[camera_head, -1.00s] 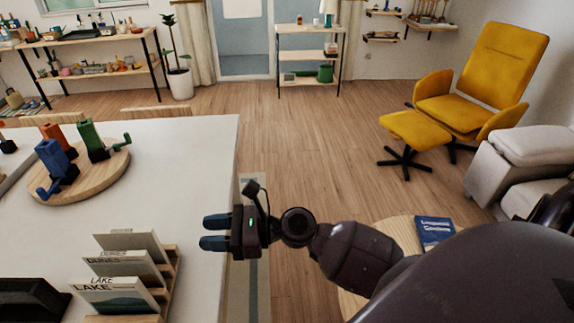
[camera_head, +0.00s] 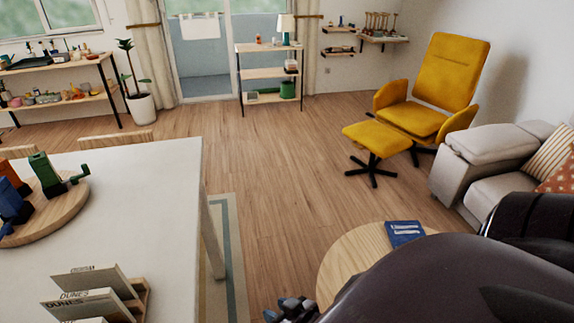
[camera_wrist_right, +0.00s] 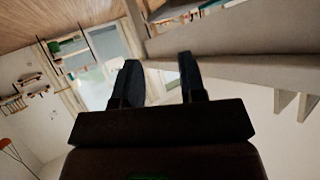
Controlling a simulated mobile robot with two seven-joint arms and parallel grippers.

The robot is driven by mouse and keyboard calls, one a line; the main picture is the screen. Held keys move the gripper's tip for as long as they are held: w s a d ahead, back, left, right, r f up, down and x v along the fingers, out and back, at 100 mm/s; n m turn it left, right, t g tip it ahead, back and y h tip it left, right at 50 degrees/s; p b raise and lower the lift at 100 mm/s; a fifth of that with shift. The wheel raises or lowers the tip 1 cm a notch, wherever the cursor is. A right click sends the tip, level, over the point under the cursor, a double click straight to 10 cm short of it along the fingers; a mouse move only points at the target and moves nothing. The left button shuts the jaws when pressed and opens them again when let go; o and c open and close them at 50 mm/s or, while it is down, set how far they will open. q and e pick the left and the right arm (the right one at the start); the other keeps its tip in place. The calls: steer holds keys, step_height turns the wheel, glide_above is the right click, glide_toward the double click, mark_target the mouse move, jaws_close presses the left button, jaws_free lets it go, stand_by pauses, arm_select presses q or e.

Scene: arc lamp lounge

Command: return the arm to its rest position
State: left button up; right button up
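My right arm (camera_head: 440,275) fills the lower right of the head view, dark and rounded. My right gripper (camera_head: 290,309) shows only in part at the bottom edge, low beside the white table (camera_head: 150,200). In the right wrist view, the gripper (camera_wrist_right: 160,68) has its two dark fingers apart with nothing between them. My left gripper is not in view.
The white table holds a rack of booklets (camera_head: 95,298) and a round wooden board (camera_head: 65,215) with coloured figures. A round wooden table (camera_head: 345,262) with a blue book (camera_head: 404,233) stands close to my right arm. Open floor (camera_head: 260,180) lies beyond.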

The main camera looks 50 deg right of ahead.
steer(key=shift+s+d+f+n+h, duration=0.3)
steer(key=shift+s+n, duration=0.15)
steer(key=shift+n, duration=0.15)
steer(key=shift+s+d+f+n+h, duration=0.25)
steer(key=shift+s+n, duration=0.2)
steer(key=shift+n, duration=0.15)
